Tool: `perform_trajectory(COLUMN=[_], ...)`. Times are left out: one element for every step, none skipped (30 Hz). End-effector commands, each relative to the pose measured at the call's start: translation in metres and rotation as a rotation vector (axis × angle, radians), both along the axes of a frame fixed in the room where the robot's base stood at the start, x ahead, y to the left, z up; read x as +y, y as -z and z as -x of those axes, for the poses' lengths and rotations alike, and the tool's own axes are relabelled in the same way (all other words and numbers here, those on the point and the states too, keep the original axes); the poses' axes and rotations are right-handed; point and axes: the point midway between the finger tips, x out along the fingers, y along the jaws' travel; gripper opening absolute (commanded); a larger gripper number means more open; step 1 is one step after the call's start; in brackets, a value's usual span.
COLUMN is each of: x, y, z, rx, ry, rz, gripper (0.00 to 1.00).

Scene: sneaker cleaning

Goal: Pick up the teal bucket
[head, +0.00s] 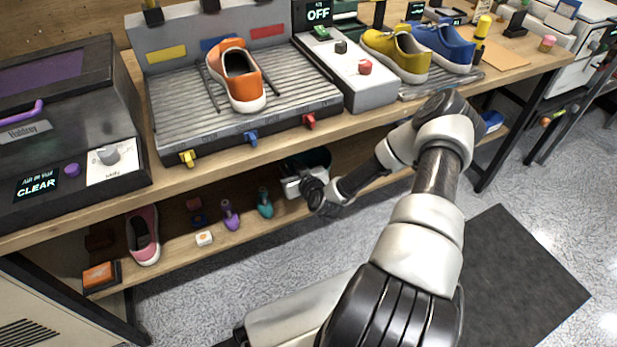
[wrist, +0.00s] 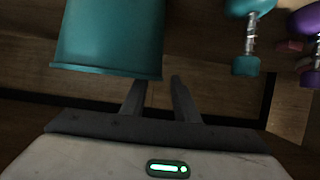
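The teal bucket (wrist: 108,38) fills the upper left of the wrist view, its rim nearest my gripper. In the head view only a dark part of the bucket (head: 318,157) shows on the lower shelf, behind my gripper (head: 293,182). In the wrist view my gripper (wrist: 158,82) has its two fingers apart. The left finger's tip is hidden at the bucket's rim; the right finger reaches up just right of the rim. I cannot tell whether either finger touches the bucket.
The worktop (head: 215,178) overhangs the shelf. A dark mat (head: 515,270) lies on the floor.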

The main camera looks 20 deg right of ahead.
Motion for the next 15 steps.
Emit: perform_trajectory(x=[0.0002,0.0001,0.0001,0.0000,0.0001,0.0001,0.0001,0.0001,0.0002,0.0002,0.0002,0.0002,0.0001,0.0002,0.0002], y=[0.0022,0.0024,0.0023,0.0023,0.0021,0.0020,0.0020,0.0020,0.0019,0.0019,0.0020,0.0020,0.0020,0.0020,0.0020], z=[-0.0034,-0.0047,-0.0056,-0.0058,-0.0058,-0.0057,-0.0056,-0.0056,-0.0055,-0.0055,-0.0053,-0.0053,-0.0053,-0.0053,-0.0052], rx=[0.000,0.000,0.000,0.001,0.001,0.001,0.001,0.001,0.001,0.001,0.001,0.001,0.001,0.001,0.001], ry=[0.000,0.000,0.000,0.001,0.000,0.000,0.000,0.000,0.000,0.000,0.000,0.000,0.000,0.000,0.000], rz=[0.000,-0.001,-0.001,-0.001,-0.001,-0.001,-0.001,-0.001,-0.001,-0.001,-0.001,-0.001,-0.001,-0.001,-0.001], gripper=[0.28,0.28,0.28,0.28,0.28,0.28,0.28,0.28,0.26,0.21,0.16,0.09,0.04,0.00,0.00])
